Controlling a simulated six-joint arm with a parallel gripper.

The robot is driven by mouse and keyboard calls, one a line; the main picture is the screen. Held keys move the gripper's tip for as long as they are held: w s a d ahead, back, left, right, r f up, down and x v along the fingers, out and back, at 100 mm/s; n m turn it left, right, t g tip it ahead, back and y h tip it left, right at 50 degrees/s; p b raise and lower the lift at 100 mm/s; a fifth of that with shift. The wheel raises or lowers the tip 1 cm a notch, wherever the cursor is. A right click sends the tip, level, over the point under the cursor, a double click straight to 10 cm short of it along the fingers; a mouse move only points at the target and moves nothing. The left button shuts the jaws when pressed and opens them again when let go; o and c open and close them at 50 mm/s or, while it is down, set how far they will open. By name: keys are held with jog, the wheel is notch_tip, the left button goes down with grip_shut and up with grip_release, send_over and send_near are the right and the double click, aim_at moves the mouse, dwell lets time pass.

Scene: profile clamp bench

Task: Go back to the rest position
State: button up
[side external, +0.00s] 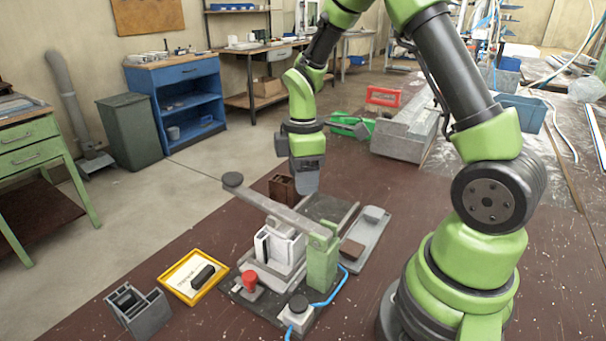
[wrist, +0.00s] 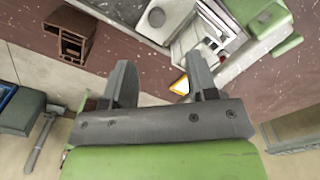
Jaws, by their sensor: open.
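My gripper (side external: 306,188) hangs fingers-down above the back of the clamp fixture in the side view. In the wrist view my gripper (wrist: 160,72) has its two dark fingers spread apart, with nothing between them. The clamp has a long grey lever (side external: 275,208) with a round black end, raised at a slant over a pale profile block (side external: 280,246). A green post (side external: 322,262) carries the lever. The fixture also shows at the upper right of the wrist view (wrist: 205,35). Its parts there are partly cut off.
A brown open block (side external: 283,189) stands just behind the fixture. A yellow-rimmed tray (side external: 168,288) with a black piece and a grey divided box (side external: 150,318) are at front left. A grey tray (side external: 372,232) lies right of the clamp. A blue hose (side external: 330,298) runs at the front.

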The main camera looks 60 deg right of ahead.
jog(key=s+a+r+m+t+y, duration=0.1)
jog(key=s+a+r+m+t, duration=0.2)
jog(key=s+a+r+m, duration=0.2)
jog(key=s+a+r+m+t+y, duration=0.1)
jog(key=s+a+r+m+t, duration=0.3)
jog(key=s+r+m, duration=0.4)
notch_tip(320, 180, up, 4)
jog(key=shift+s+a+r, duration=0.25)
jog(key=shift+s+a, duration=0.35)
jog(key=shift+a, duration=0.3)
dwell(1.3)
